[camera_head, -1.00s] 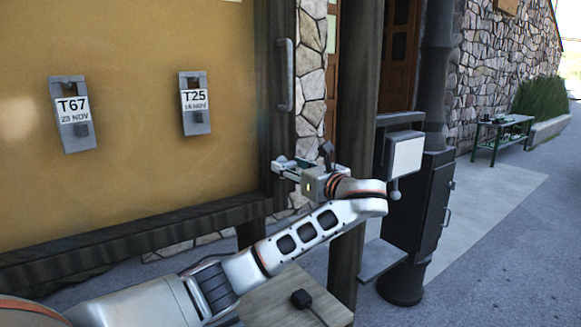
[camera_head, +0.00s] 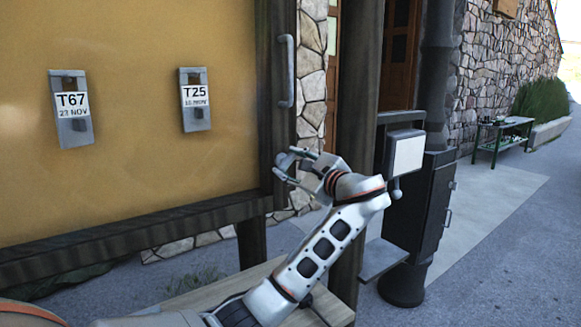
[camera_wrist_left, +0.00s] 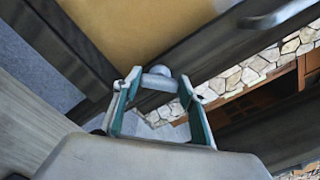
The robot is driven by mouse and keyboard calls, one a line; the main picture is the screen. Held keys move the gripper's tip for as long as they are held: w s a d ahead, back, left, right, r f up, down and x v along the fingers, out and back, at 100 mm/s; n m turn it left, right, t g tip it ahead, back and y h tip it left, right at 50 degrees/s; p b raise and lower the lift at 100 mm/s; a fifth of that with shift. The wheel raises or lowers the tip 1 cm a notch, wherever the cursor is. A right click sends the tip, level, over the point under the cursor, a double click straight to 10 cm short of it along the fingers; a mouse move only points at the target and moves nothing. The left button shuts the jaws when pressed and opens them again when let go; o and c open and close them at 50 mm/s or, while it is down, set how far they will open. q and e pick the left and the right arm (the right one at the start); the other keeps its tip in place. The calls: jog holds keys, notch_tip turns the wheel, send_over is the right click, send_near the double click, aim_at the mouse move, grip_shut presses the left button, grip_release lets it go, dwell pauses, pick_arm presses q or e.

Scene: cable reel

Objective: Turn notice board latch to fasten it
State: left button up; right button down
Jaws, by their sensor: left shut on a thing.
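The notice board (camera_head: 140,190) has a yellow panel in a dark wooden frame. Its latch is a small grey piece (camera_wrist_left: 160,83) low on the right-hand frame post, with a round end beside it. My left gripper (camera_head: 286,168) is at that post in the head view, its fingers pointing left toward the board. In the left wrist view, the two fingers of my left gripper (camera_wrist_left: 158,95) stand on either side of the latch and are shut on it. In the head view the gripper mostly hides the latch. My right gripper is not in view.
A grey handle (camera_head: 287,72) is higher on the same post. Two tags, T67 (camera_head: 72,108) and T25 (camera_head: 195,98), hang on the panel. A wooden bench or table top (camera_head: 190,297) lies below, and a dark cabinet (camera_head: 425,210) stands right of my arm.

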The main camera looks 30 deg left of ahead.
pick_arm(q)
jog(key=shift+f+n+b, duration=0.2)
jog(key=shift+n+b, duration=0.1)
jog(key=shift+n, duration=1.1)
jog(key=shift+n+b, duration=0.4)
jog(key=shift+n, duration=0.1)
jog(key=shift+f+n+b, duration=0.1)
jog(key=shift+n+b, duration=0.25)
jog(key=shift+n, duration=0.55)
jog(key=n+b, duration=0.1)
jog(key=n, duration=0.2)
jog(key=shift+n, duration=0.3)
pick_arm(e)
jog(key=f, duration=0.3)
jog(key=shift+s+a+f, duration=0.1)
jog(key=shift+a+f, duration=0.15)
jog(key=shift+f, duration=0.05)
pick_arm(q)
jog(key=shift+s, duration=0.1)
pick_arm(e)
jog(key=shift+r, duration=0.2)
